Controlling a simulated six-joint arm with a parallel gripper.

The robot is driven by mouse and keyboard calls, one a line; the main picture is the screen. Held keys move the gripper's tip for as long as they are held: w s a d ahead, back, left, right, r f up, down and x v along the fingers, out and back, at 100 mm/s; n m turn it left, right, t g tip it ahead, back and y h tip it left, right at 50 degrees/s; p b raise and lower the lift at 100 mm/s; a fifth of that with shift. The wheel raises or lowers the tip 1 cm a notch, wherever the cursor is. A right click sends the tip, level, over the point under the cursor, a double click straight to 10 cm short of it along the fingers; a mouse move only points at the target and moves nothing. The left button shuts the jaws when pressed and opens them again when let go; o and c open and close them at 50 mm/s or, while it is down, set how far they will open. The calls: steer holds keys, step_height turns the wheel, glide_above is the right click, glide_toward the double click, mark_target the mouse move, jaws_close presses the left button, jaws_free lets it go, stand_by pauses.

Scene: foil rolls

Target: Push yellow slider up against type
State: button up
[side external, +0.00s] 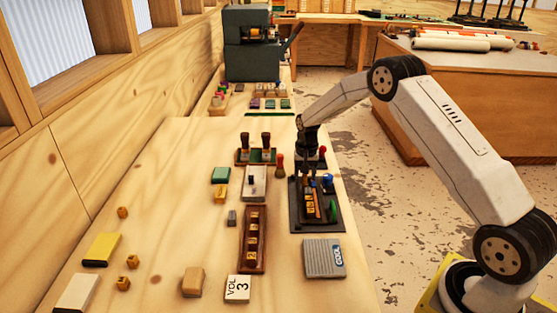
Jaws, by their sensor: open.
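A black holder (338,222) lies on the wooden bench, right of centre. Inside it is a yellow-orange strip with small dark marks (309,204); at this size I cannot tell the yellow slider from the type, or whether they touch. My gripper (306,176) points down over the far part of the holder, close to the far end of the strip. It is open, with nothing visible between its fingers. Its dark fingers blend with the holder and hide part of it, so contact is unclear.
Red (323,150) and blue (328,179) knobs stand close to my gripper. A brown wooden tray (243,262) with yellow blocks lies left of the holder. A grey GOOL block (324,258) lies in front.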

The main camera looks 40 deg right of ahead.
steer(key=shift+f, duration=0.2)
jaws_close()
steer(key=shift+s+a, duration=1)
jaws_free()
